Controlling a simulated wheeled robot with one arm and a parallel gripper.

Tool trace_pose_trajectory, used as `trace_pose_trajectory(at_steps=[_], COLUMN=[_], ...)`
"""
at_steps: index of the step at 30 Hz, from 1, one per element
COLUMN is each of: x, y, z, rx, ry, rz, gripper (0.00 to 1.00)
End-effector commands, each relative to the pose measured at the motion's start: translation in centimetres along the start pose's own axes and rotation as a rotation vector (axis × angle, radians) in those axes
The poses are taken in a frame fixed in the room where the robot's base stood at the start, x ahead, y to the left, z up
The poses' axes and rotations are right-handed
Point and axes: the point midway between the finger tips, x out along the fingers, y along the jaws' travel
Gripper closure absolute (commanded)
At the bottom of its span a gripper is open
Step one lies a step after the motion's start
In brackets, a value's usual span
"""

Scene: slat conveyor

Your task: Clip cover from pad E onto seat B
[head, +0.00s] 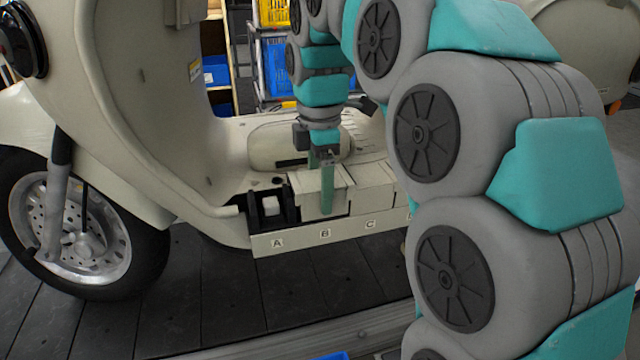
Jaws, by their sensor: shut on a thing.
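My gripper (321,180) points down at the scooter's floorboard and is shut on a cream cover (308,187). One teal finger lies across the front of the cover; the other is mostly hidden behind it. The cover is at seat B, above the label B (325,233) on the front strip. A dark gap shows along its lower edge, and I cannot tell whether it is fully down. Pad E is not visible.
Seat A (268,212), left of the cover, is open with black uprights and a pale block. A cream cover (373,190) lies at seat C on the right. My arm hides the strip's right end. The scooter's leg shield (130,90) rises at left.

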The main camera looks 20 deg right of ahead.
Motion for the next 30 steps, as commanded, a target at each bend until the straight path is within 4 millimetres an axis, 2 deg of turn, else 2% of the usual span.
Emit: trace_pose_trajectory(at_steps=[9, 10, 14, 24, 30], x=[0.0, 0.0, 0.0, -0.1, -1.4], y=[0.0, 0.0, 0.0, 0.0, 0.1], z=[0.0, 0.0, 0.0, 0.0, 0.0], rx=[0.0, 0.0, 0.0, 0.0, 0.0], ry=[0.0, 0.0, 0.0, 0.0, 0.0], rz=[0.0, 0.0, 0.0, 0.001, 0.003], gripper=[0.76, 0.17, 0.02, 0.0, 0.0])
